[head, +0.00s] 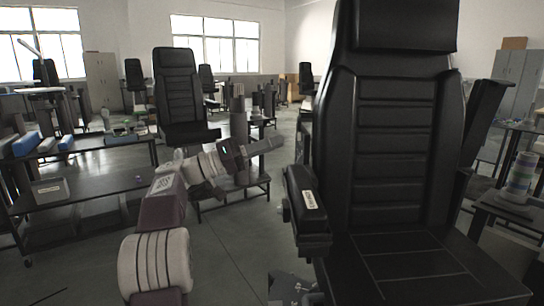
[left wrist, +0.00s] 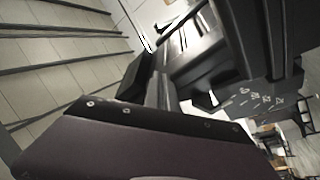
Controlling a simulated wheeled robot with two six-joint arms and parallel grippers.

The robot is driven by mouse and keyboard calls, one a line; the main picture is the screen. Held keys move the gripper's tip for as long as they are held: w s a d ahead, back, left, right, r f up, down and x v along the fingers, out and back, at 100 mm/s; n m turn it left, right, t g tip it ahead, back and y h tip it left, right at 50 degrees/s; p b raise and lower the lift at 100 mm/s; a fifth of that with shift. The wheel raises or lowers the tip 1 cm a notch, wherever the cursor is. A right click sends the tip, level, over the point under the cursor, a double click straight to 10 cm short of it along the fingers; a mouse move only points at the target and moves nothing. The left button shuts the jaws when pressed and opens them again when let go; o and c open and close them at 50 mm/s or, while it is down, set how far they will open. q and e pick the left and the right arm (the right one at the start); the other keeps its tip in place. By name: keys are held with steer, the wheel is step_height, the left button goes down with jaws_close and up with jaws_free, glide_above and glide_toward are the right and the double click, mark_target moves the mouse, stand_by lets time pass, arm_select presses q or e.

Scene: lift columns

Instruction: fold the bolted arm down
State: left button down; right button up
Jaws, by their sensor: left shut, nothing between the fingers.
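A large black chair (head: 395,150) fills the right of the head view. Its left armrest (head: 312,210) lies level, pointing toward me, with a white label on top. Its right armrest (head: 483,122) stands tilted up beside the backrest. I cannot make out which arm is bolted. My left gripper (head: 272,144) is shut and empty, left of the backrest and above and behind the level armrest in the picture; I see no clear contact. Dark chair parts (left wrist: 205,55) show close up in the left wrist view. My right gripper is not in view.
A dark workbench (head: 85,148) with small items stands at the left. Another black chair (head: 178,95) stands behind my left arm. A small table (head: 510,206) with a stack of coloured rings (head: 520,178) is at the right. Open floor (head: 235,255) lies left of the large chair.

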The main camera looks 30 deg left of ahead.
arm_select(q)
steer(key=s+d+f+m+h+b, duration=0.1)
steer(key=f+m+b, duration=0.2)
steer(key=b, duration=0.3)
steer(key=s+d+f+m+g+h+b, duration=0.1)
steer(key=s+f+m+b, duration=0.1)
steer(key=f+b, duration=0.3)
steer(key=s+d+f+m+g+b, duration=0.1)
steer(key=f+m+b, duration=0.3)
steer(key=b, duration=0.4)
steer(key=shift+s+f+h+b, duration=0.1)
steer(key=shift+s+h+b, duration=0.25)
steer(key=shift+s, duration=0.3)
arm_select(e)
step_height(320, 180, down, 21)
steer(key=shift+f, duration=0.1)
arm_select(q)
steer(key=shift+s+d+f+g+b, duration=0.15)
steer(key=shift+f+g+b, duration=0.25)
steer(key=shift+f+b, duration=0.6)
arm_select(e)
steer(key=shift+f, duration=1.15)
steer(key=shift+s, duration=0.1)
arm_select(q)
steer(key=shift+r, duration=0.15)
